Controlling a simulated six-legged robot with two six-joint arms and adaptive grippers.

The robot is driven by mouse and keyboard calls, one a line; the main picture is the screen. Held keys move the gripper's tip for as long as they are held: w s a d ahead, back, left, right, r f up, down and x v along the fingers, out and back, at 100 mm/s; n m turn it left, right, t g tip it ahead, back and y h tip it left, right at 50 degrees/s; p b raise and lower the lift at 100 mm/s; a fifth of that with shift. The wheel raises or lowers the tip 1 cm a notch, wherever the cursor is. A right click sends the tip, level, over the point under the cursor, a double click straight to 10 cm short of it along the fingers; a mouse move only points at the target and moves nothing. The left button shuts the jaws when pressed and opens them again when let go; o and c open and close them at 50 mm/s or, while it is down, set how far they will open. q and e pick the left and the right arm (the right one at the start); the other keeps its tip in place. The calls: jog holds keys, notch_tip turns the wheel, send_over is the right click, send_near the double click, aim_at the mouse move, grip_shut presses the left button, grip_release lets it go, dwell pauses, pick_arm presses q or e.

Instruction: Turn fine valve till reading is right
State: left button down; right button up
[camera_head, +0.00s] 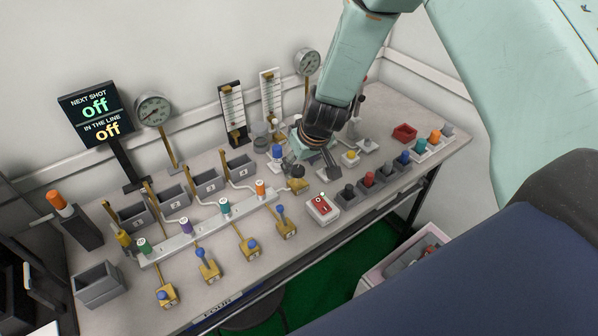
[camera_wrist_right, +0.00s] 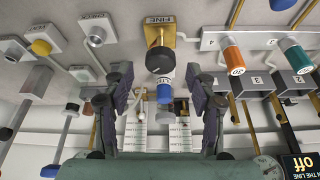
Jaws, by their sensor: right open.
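The fine valve (camera_wrist_right: 155,38) is a brass block with a label reading FINE, upside down in the right wrist view, with a dark knob. In the head view its brass block (camera_head: 298,185) shows beside my right gripper, and the gripper hides part of it. My right gripper (camera_wrist_right: 162,88) is open, its two dark fingers apart on either side of the valve's line; I cannot tell if they touch it. It also shows in the head view (camera_head: 315,170), low over the bench. The display (camera_head: 95,115) reads NEXT SHOT off and IN THE LINE off. My left gripper is not in view.
A round gauge (camera_head: 153,110) stands at the back left, another (camera_head: 307,62) behind my right arm. A red rocker switch (camera_head: 322,207) sits near the gripper. A white manifold (camera_head: 205,228) with coloured knobs and several brass valves fill the bench (camera_head: 235,288). Coloured-cap blocks stand right.

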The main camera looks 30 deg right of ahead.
jog(key=shift+b+x, duration=0.4)
jog(key=shift+x, duration=0.35)
jog(key=shift+f, duration=0.1)
jog(key=shift+c, duration=0.2)
jog(key=c, duration=1.1)
